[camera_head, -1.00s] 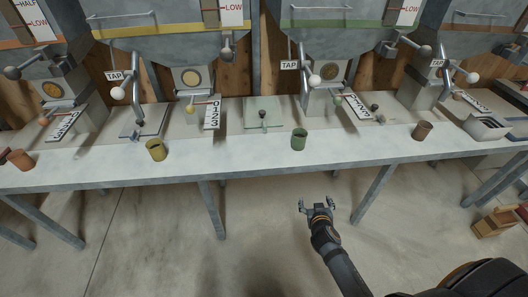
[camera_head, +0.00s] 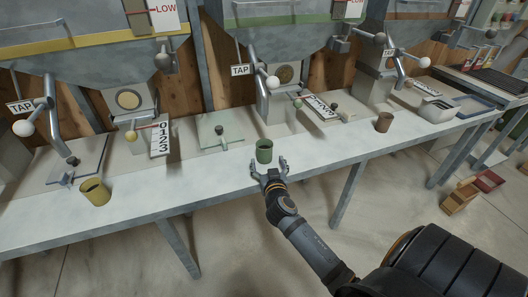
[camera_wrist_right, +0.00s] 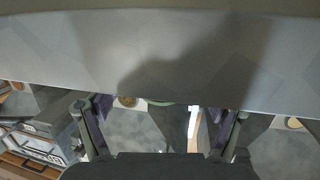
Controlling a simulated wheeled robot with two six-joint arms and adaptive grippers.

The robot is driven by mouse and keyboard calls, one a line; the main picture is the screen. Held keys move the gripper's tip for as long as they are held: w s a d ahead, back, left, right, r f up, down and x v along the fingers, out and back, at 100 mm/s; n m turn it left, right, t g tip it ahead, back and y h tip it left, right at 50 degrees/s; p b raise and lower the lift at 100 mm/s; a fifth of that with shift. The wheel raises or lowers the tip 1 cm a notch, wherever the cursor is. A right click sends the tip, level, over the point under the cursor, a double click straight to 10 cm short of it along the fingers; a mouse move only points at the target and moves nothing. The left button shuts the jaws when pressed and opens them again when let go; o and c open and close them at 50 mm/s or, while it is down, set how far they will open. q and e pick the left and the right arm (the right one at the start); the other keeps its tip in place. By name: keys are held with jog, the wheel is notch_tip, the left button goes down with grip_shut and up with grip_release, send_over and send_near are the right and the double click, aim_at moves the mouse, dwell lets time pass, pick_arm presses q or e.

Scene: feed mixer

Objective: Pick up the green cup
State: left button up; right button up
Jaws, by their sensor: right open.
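The green cup (camera_head: 264,151) stands upright near the front edge of the grey bench (camera_head: 215,180). My right gripper (camera_head: 269,164) is open just in front of the cup, its fingers spread to either side of the cup's near side. I cannot tell whether they touch it. In the right wrist view the open fingers (camera_wrist_right: 160,122) show at the bottom, with a pale surface across the top. My left gripper is not in view.
Behind are mixer hoppers with taps, a 0-1-2-3 scale plate (camera_head: 161,139) and a pale green plate (camera_head: 220,130). A wooden box (camera_head: 462,197) is on the floor at right.

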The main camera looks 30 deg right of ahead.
aim_at(266, 158)
jog(key=shift+w+r, duration=0.1)
jog(key=shift+r, duration=0.05)
jog(key=x, duration=0.5)
jog(key=shift+w+a, duration=0.1)
jog(key=shift+r, duration=0.1)
jog(key=shift+c, duration=0.4)
jog(key=c, duration=1.2)
